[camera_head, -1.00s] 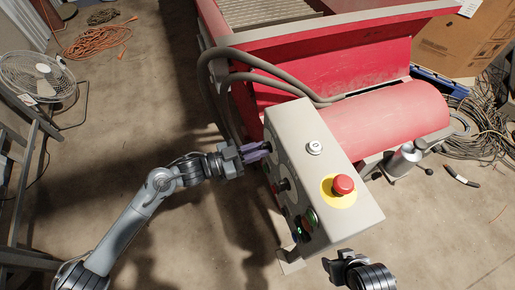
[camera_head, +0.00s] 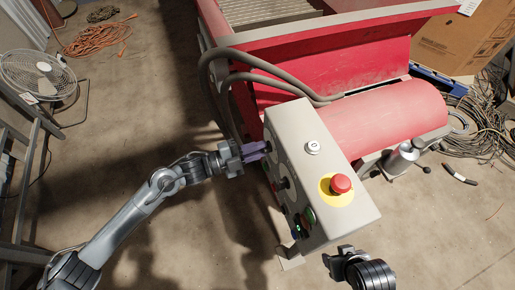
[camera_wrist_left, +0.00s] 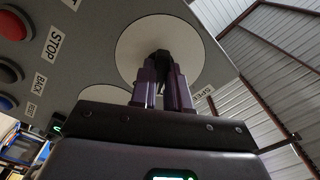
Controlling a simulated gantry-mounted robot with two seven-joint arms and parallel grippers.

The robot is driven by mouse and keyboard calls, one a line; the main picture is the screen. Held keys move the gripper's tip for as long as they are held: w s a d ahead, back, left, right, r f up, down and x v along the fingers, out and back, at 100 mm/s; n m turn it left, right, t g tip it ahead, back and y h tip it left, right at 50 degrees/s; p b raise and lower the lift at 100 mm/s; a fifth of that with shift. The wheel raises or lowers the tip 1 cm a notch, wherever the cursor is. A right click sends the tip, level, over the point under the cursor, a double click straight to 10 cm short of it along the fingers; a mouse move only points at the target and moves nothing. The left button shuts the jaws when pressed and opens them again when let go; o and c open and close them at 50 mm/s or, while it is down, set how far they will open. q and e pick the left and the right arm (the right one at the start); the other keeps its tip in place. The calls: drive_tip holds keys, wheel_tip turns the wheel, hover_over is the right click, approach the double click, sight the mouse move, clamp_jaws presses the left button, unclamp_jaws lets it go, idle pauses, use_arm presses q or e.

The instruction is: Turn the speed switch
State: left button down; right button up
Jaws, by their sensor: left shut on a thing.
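The grey control box (camera_head: 305,150) stands on the front of the red machine. In the left wrist view, the dark speed switch knob (camera_wrist_left: 160,62) sits on a round pale dial (camera_wrist_left: 128,48), with a partly hidden label beside it starting "SPE". My left gripper (camera_head: 265,149) reaches the upper left side of the box. In the left wrist view its purple fingers (camera_wrist_left: 163,88) are shut on the knob from both sides and hide part of it. My right gripper (camera_head: 335,258) is below the box, apart from it; its finger gap is not clear.
A red emergency stop button (camera_head: 341,184) on a yellow disc and a small white switch (camera_head: 313,147) are on the box's top. Another dark knob (camera_head: 284,184) and lit buttons lie lower on its left side. Grey hoses (camera_head: 240,62) curve behind the left gripper.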

use_arm(q)
drive_tip(key=m+b, duration=0.1)
drive_tip(key=m, duration=0.5)
drive_tip(key=shift+m, duration=0.3)
idle(0.4)
drive_tip(key=c, duration=1.1)
unclamp_jaws()
